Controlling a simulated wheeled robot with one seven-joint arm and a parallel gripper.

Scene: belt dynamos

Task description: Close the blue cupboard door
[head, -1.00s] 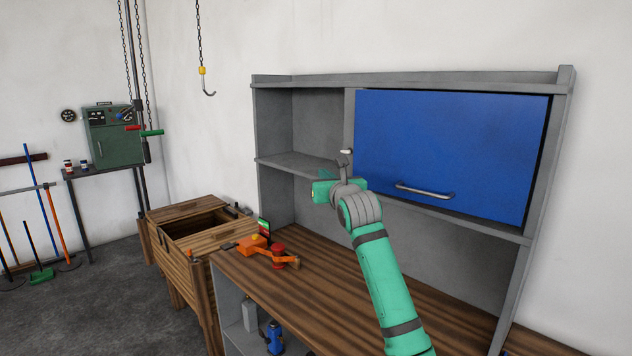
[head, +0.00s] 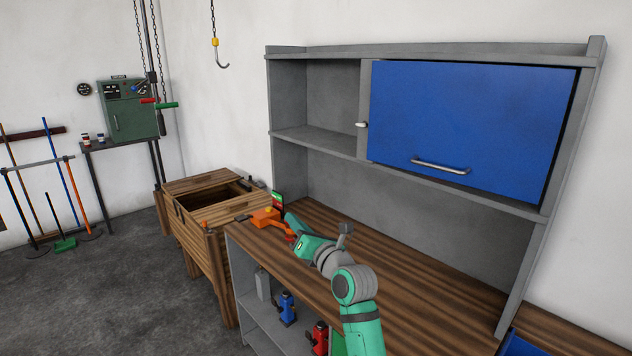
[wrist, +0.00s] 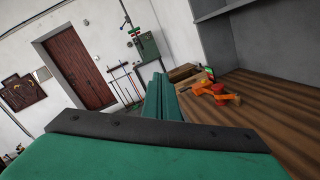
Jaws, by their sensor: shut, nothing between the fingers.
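The blue cupboard door (head: 470,130) covers the right part of the grey shelf unit in the head view. It lies nearly flush in its frame, with a dark gap along its right edge. A silver bar handle (head: 441,166) runs along its lower edge. My gripper (head: 290,220) is low over the workbench, left of and below the door, apart from it. In the wrist view its fingers (wrist: 162,98) are together with nothing between them. The door is not in the wrist view.
The wooden workbench (head: 420,265) lies under the shelf unit (head: 315,138). An orange tool (head: 266,217) stands on the bench close to my gripper. A wooden crate (head: 205,190) stands to the left. A hook (head: 222,62) hangs above. Open floor lies at lower left.

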